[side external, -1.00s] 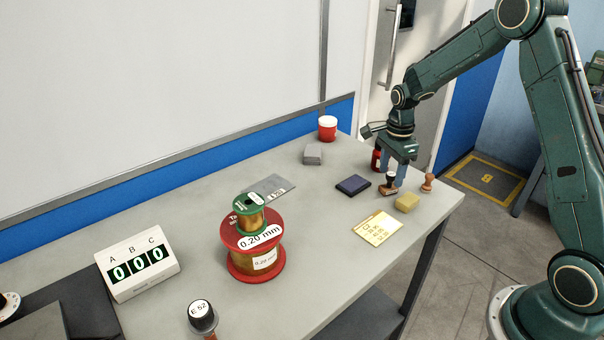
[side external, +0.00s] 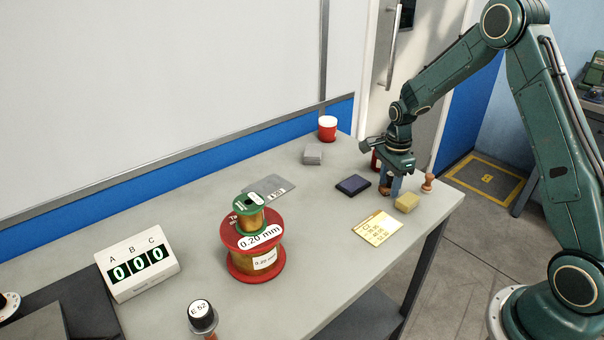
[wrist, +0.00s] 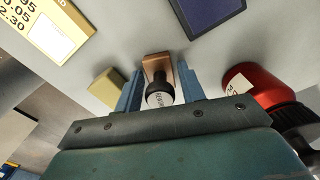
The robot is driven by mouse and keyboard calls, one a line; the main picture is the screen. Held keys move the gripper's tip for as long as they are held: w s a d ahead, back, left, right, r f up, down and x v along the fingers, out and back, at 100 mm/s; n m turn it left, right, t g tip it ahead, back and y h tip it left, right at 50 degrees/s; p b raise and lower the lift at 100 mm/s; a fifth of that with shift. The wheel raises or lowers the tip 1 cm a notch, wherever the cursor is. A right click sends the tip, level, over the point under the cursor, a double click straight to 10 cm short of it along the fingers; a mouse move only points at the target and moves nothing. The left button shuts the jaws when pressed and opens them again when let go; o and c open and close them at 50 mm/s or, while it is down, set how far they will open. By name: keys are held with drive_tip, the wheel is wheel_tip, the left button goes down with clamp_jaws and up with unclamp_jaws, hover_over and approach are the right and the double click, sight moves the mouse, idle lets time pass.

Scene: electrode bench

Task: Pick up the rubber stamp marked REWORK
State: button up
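The stamp (wrist: 158,70) has a wooden base and a black knob with a white label; the small print appears to read REWORK. It stands upright on the bench, between the two blue fingers of my gripper (wrist: 159,85) in the wrist view. The fingers are open, one on each side, with a narrow gap beside the knob. In the side view my gripper (side external: 389,184) is low over the bench and the stamp (side external: 385,191) is partly hidden by a finger.
Close by are a yellow block (side external: 407,202), a wooden-handled piece (side external: 428,183), a dark ink pad (side external: 353,185) and a red bottle (wrist: 250,88). A yellow card (side external: 376,228) lies in front. Wire spools (side external: 255,250) stand farther left.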

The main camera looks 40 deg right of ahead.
sight(391, 174)
drive_tip(key=c, duration=0.6)
drive_tip(key=shift+r, duration=0.1)
drive_tip(key=shift+c, duration=0.2)
wheel_tip(391, 174, up, 20)
idle(0.3)
idle(0.5)
